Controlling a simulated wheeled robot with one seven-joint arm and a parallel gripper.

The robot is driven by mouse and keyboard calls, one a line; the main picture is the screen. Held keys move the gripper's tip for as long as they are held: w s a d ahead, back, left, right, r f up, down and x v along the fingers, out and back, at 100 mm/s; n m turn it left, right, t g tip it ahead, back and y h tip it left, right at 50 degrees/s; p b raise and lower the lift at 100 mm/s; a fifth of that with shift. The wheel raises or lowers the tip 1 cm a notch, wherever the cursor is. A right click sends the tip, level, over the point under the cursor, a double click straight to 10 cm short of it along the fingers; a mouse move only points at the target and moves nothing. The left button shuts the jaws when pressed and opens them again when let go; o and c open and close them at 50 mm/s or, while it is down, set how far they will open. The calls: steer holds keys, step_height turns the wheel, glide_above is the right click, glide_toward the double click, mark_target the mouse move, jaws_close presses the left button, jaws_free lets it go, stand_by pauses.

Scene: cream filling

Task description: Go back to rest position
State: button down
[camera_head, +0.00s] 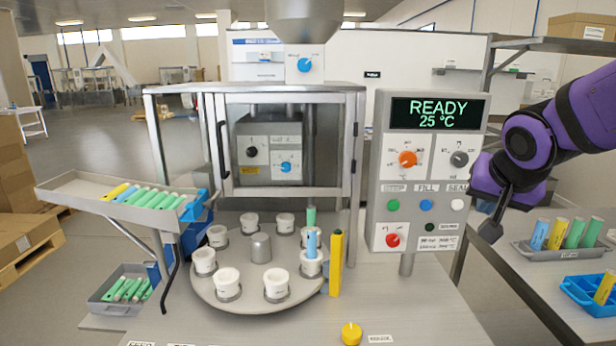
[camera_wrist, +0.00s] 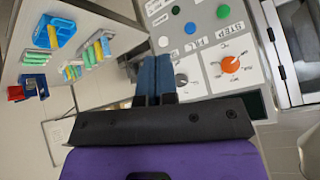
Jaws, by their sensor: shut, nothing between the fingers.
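My gripper (camera_head: 500,213) hangs at the right in the head view, to the right of the control panel (camera_head: 388,180) and apart from it. In the wrist view my gripper's blue fingers (camera_wrist: 154,70) are together with nothing between them. The panel's display (camera_head: 437,112) reads READY 25 °C. In the wrist view the panel's orange knob (camera_wrist: 231,64) and green button (camera_wrist: 223,12) show beyond the fingers.
A round turntable (camera_head: 256,303) with several white cups stands in front of the glazed cabinet. A tilted tray (camera_head: 75,189) of tubes is at the left. A side table at the right bears a grey tray (camera_head: 522,246) of tubes and a blue bin (camera_head: 588,304).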

steer(key=s+r+n+g+y, duration=0.1)
steer(key=s+n, duration=0.4)
steer(key=s, duration=1.2)
steer(key=shift+s+r+g+y, duration=0.35)
steer(key=shift+r+g, duration=0.25)
steer(key=shift+r, duration=0.2)
steer(key=shift+a, duration=0.1)
